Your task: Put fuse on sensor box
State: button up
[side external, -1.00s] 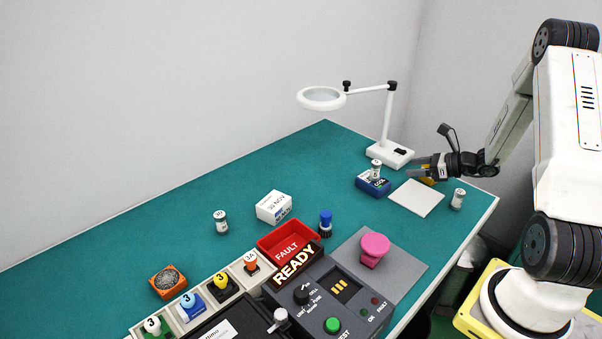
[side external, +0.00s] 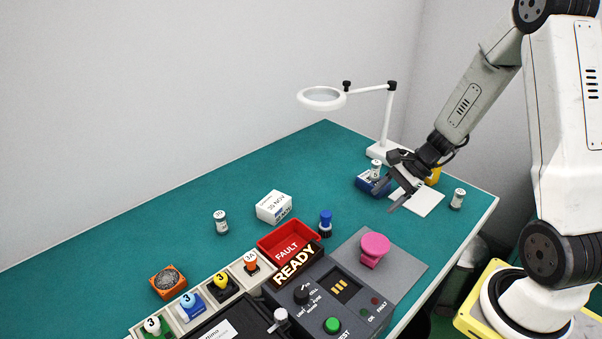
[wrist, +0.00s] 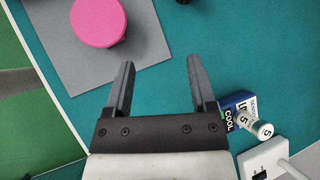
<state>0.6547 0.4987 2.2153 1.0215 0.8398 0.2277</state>
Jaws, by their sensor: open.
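The sensor box is a small blue box (side external: 362,184) lying at the back right of the bench; it also shows in the wrist view (wrist: 238,102).
Similar cylinders stand at the left (side external: 220,222) and far right (side external: 457,199). A magnifier lamp (side external: 390,120) stands behind the box. A white carton (side external: 274,206), red FAULT tray (side external: 287,238), blue-capped piece (side external: 325,222) and pink knob (side external: 374,247) are nearer.

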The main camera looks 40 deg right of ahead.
jog(key=s+a+n+g+h, duration=0.1)
jog(key=a+n, duration=0.1)
jog(key=n, duration=0.1)
jog(key=s+a+r+n+g+h, duration=0.1)
jog(key=a+n, duration=0.1)
jog(key=n, duration=0.1)
jog(key=s+a+n+g+h, duration=0.1)
jog(key=a+n, duration=0.1)
jog(key=n, duration=0.1)
jog(key=shift+s+a+r, duration=0.2)
jog(key=shift+s+r, duration=0.05)
jog(key=shift+s, duration=0.05)
jog(key=shift+s+a+r+n+t+h, duration=0.25)
jog(key=shift+a+r+n+h, duration=0.4)
jog(key=shift+n, duration=1.2)
jog(key=shift+s+a+r+n+t+h, duration=0.2)
jog(key=shift+a+r+n+h, duration=0.3)
jog(key=shift+a+n, duration=0.9)
jog(key=shift+s+a+r+n+t+h, duration=0.35)
jog(key=shift+n+h, duration=0.4)
jog(key=shift+n, duration=1.5)
